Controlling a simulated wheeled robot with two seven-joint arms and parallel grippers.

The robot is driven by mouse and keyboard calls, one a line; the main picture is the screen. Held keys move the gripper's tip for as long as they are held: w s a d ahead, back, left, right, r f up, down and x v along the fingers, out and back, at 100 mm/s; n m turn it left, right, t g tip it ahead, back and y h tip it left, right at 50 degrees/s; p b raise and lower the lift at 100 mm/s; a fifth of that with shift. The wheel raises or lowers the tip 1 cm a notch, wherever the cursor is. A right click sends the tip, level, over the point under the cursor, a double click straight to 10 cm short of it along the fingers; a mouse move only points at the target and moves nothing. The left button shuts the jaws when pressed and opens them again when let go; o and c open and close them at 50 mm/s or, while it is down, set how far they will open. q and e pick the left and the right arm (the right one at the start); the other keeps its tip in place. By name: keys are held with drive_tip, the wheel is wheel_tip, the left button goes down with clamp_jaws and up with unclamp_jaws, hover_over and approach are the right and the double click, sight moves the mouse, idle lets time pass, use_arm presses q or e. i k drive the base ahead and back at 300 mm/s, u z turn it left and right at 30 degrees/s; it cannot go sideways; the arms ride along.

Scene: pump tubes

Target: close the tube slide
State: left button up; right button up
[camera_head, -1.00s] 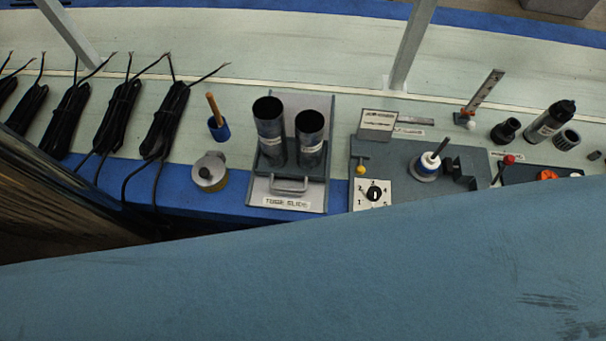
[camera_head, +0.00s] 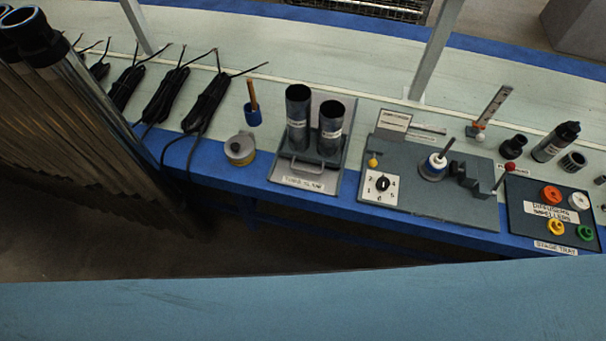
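The tube slide is a grey plate (camera_head: 334,183) with a "TUBE SLIDE" label at its front, on the workbench near the middle of the view. Two dark upright tubes stand in its block, a left tube (camera_head: 298,118) and a right tube (camera_head: 331,128). A metal handle (camera_head: 300,167) sits on the front of the block, and bare plate shows behind the tubes and in front of the handle. Neither of my grippers shows in the head view.
Left of the slide stand a round yellow-and-grey container (camera_head: 240,149) and a blue brush holder (camera_head: 253,115). Right of it are a grey fixture with a dial (camera_head: 381,186) and a dark stage tray (camera_head: 520,197). Long pipes (camera_head: 100,130) rise at the left. A blue surface (camera_head: 300,310) spans the foreground.

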sight(312, 155)
drive_tip(key=u, duration=0.7)
drive_tip(key=i, duration=0.75)
drive_tip(key=z, duration=1.3)
